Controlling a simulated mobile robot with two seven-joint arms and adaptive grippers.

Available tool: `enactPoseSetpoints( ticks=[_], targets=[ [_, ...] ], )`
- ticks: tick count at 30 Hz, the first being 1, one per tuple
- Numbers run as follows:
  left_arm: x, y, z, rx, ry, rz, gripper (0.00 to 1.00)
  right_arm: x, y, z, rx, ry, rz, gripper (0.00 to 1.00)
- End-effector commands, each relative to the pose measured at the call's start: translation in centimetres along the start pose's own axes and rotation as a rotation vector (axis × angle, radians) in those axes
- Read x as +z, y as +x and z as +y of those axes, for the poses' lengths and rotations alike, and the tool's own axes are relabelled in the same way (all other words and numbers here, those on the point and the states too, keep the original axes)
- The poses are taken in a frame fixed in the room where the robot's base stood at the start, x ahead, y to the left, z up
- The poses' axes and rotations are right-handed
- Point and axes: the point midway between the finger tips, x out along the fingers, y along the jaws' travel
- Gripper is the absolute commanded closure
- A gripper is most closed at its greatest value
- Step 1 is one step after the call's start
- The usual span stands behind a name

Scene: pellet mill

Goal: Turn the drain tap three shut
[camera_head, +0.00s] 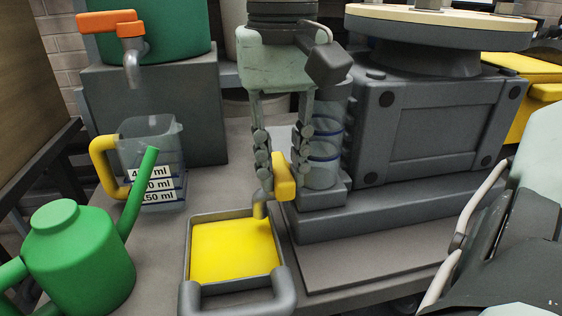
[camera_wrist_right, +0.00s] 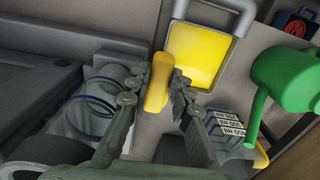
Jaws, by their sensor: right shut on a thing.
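The drain tap has a yellow lever (camera_head: 284,180) and a grey body (camera_head: 264,196), low in front of the grey machine. The lever stands roughly upright in the head view and also shows in the right wrist view (camera_wrist_right: 157,84). My right gripper (camera_head: 279,160) comes from above and is shut on the lever, one finger on each side. Its fingers also show in the right wrist view (camera_wrist_right: 158,88). A short yellow strip, like liquid, hangs below the spout over a grey tray (camera_head: 187,265) filled with yellow.
A green watering can (camera_head: 80,255) and a clear measuring jug (camera_head: 150,150) with a yellow handle stand left of the tray. An orange-handled tap (camera_head: 130,48) is at back left. A clear ringed cylinder (camera_head: 325,150) stands close right of the gripper.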

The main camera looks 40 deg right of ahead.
Motion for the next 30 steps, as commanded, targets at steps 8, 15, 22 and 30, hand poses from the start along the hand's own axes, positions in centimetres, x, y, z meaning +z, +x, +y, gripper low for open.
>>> enactPoseSetpoints(
  ticks=[8, 15, 22, 30],
  targets=[
    [-0.2, -0.1, -0.2, -0.002, -0.003, 0.005, 0.59, 0.0, -0.1, 0.0, 0.001, -0.002, 0.003, 0.68],
    [-0.5, -0.3, -0.2, -0.002, -0.004, 0.011, 0.59, 0.0, 0.0, 0.0, 0.001, -0.001, 0.002, 0.59],
    [-0.6, -0.2, -0.4, -0.005, -0.003, 0.011, 0.59, -0.1, -0.7, 0.0, 0.001, 0.0, 0.004, 0.59],
    [-0.4, -0.2, -0.2, -0.002, -0.003, 0.008, 0.59, -0.1, -5.8, 0.0, -0.001, 0.002, 0.007, 0.59]
  ],
)
